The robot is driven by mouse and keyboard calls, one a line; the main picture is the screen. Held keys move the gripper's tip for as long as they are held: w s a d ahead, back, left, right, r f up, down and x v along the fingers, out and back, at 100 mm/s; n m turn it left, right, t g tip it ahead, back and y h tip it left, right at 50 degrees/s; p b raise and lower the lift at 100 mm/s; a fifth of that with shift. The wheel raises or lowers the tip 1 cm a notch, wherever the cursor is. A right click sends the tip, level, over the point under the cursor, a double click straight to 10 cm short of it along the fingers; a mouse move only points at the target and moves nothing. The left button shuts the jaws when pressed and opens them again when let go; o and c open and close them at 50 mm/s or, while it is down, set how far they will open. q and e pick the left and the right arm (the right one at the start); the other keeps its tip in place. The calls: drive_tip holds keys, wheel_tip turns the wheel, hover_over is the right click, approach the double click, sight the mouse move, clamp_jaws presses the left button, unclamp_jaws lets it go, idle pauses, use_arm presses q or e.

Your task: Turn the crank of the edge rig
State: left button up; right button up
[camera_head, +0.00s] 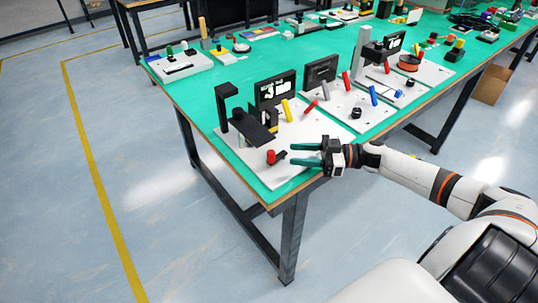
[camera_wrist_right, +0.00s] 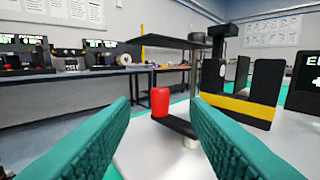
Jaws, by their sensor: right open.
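The edge rig stands on a white base plate (camera_head: 305,157) at the near left corner of the green table. Its crank has a red knob (camera_head: 271,156) on a short black arm (camera_head: 281,154). In the right wrist view the red knob (camera_wrist_right: 160,101) stands upright on the black arm (camera_wrist_right: 178,126), which runs right to a pale hub (camera_wrist_right: 190,143). My right gripper (camera_head: 292,154) is open, its two teal fingers pointing left at the crank. In the wrist view the knob appears between the fingers and ahead of them, touching neither. My left gripper is not in view.
On the rig plate, a black post (camera_head: 222,104) with a dark shelf (camera_head: 253,126) and a display (camera_head: 275,90) stand behind the crank. Other rigs, including a plate with a blue lever (camera_head: 373,95), stand to the right. The floor left of the table is clear.

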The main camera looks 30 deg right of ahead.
sight(272, 152)
drive_tip(key=b+x, duration=0.1)
drive_tip(key=x, duration=0.5)
drive_tip(key=shift+w+a, duration=0.25)
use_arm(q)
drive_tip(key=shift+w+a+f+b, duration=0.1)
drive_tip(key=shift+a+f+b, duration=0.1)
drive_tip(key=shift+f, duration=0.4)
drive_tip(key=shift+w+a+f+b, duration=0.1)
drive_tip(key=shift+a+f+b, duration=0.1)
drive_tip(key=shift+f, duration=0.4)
use_arm(e)
drive_tip(key=shift+w+a, duration=0.4)
drive_tip(key=shift+a, duration=0.1)
drive_tip(key=shift+c, duration=0.5)
